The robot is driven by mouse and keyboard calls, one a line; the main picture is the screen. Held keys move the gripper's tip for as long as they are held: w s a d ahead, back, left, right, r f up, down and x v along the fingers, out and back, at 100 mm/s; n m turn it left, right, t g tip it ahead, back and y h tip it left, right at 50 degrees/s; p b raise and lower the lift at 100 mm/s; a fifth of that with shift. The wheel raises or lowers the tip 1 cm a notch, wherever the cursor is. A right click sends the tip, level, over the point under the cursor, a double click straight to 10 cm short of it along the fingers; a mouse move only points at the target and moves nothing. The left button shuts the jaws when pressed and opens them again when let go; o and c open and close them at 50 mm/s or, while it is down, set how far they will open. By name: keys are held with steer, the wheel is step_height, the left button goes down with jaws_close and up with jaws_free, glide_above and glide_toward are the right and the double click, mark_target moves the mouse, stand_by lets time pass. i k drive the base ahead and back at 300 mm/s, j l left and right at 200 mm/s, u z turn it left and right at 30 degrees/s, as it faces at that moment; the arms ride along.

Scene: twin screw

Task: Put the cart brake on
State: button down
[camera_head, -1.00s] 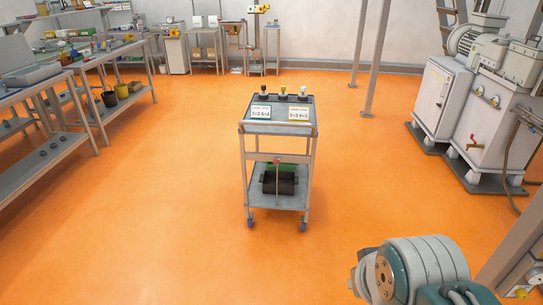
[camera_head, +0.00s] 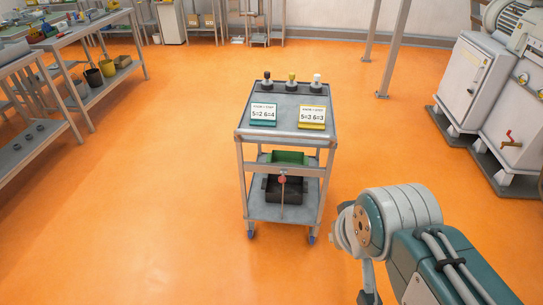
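The cart (camera_head: 285,140) is a grey metal trolley with an upper tray and a lower shelf on casters, standing on the orange floor in the middle of the view. A thin upright lever with a red knob (camera_head: 282,179) shows at its near side, above the lower shelf; I take it for the brake. The lever looks nearly vertical. My arm (camera_head: 395,225) is at the lower right, apart from the cart. No gripper fingers can be made out, so I cannot see whether it is open or shut.
The cart top carries a green-edged card (camera_head: 263,115), a yellow-edged card (camera_head: 312,117) and three knobbed pieces at the back. A green bin (camera_head: 288,158) and dark bin are below. Benches (camera_head: 90,35) stand left, a grey machine (camera_head: 468,85) right. Floor around the cart is clear.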

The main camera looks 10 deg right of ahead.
mark_target(282, 179)
steer(key=i+l, duration=0.1)
steer(key=i, duration=0.4)
steer(key=i+l+u, duration=0.15)
steer(key=i, duration=0.35)
